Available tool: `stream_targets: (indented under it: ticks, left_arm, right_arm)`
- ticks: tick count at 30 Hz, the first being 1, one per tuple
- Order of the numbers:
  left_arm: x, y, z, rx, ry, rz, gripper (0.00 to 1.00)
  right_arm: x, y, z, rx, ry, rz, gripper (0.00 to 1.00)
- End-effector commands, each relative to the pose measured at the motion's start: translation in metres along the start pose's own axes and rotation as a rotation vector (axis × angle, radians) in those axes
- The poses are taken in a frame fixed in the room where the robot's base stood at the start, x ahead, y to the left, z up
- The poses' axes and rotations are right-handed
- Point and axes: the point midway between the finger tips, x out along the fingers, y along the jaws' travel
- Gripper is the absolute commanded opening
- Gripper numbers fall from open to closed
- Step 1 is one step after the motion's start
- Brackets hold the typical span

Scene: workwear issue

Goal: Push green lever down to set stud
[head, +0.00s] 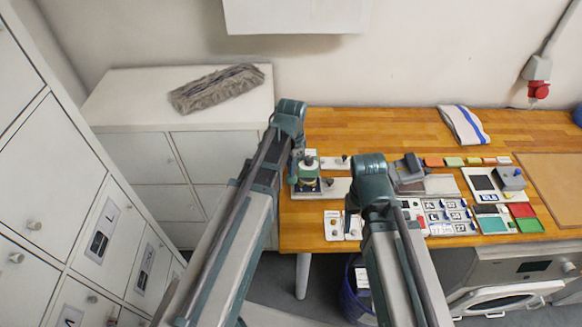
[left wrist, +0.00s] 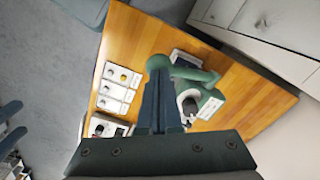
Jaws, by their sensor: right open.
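The green stud press (head: 308,170) stands at the left end of the wooden bench, on a pale base plate. It also shows in the left wrist view (left wrist: 208,104), where its green lever (left wrist: 190,74) runs across the top toward my fingertips. My left gripper (head: 295,165) is at the press's left side. In the left wrist view its dark fingers (left wrist: 160,72) lie together, with their tips at the lever's end; whether they touch it I cannot tell. My right gripper (head: 350,222) is open, low over the bench's front, partly hidden by its arm.
White cards with studs (head: 333,224) lie at the bench's front edge. Trays, coloured blocks and a grey device (head: 408,168) fill the middle. A folded striped cloth (head: 463,125) lies at the back. White cabinets (head: 130,160) stand to the left.

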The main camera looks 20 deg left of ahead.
Motion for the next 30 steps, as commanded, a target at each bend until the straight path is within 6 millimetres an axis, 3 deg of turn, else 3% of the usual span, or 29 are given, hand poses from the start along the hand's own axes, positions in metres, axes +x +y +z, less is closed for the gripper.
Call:
stream_targets:
  ticks: [30]
  left_arm:
    - [0.016,0.005,0.003,0.0,0.0,-0.001,0.0]
  right_arm:
    - [0.016,-0.002,-0.001,0.0,0.0,0.0,0.64]
